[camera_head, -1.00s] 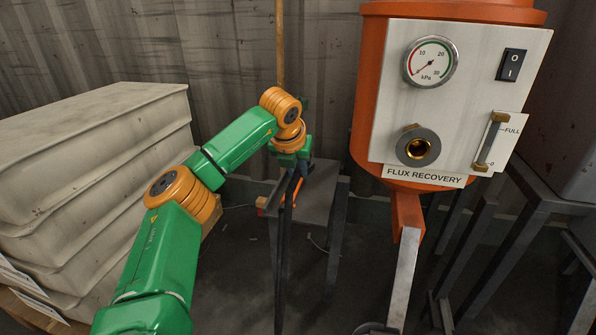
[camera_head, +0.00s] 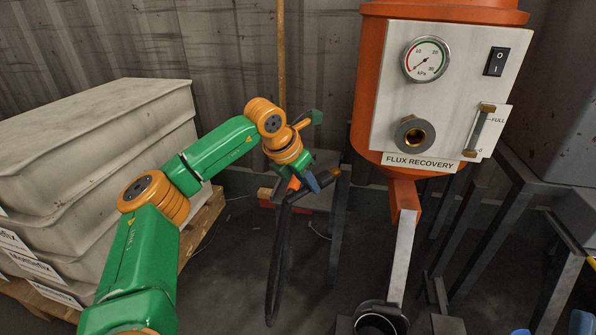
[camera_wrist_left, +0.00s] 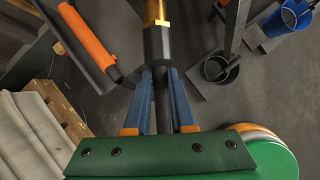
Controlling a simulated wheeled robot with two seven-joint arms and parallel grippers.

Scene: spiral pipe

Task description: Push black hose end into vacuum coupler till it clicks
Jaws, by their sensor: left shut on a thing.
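My left gripper (camera_head: 304,184) is shut on the black hose (camera_head: 275,262), just behind its end. In the left wrist view the two blue fingers (camera_wrist_left: 158,82) stand either side of the hose, below a black collar (camera_wrist_left: 157,46) with a brass tip (camera_wrist_left: 154,12). In the head view the brass tip (camera_head: 335,172) points right, and the hose hangs down in a narrow loop. The vacuum coupler (camera_head: 414,135), a brass socket in a dark ring, is on the white panel, up and right of the hose end and apart from it. My right gripper is out of view.
The orange flux recovery tank (camera_head: 364,100) carries the panel with a gauge (camera_head: 427,59) and switch (camera_head: 496,61). Stacked pale bags (camera_head: 100,130) stand at left. An orange-handled tool (camera_wrist_left: 87,36) lies near the gripper in the wrist view. Grey metal stands fill the right.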

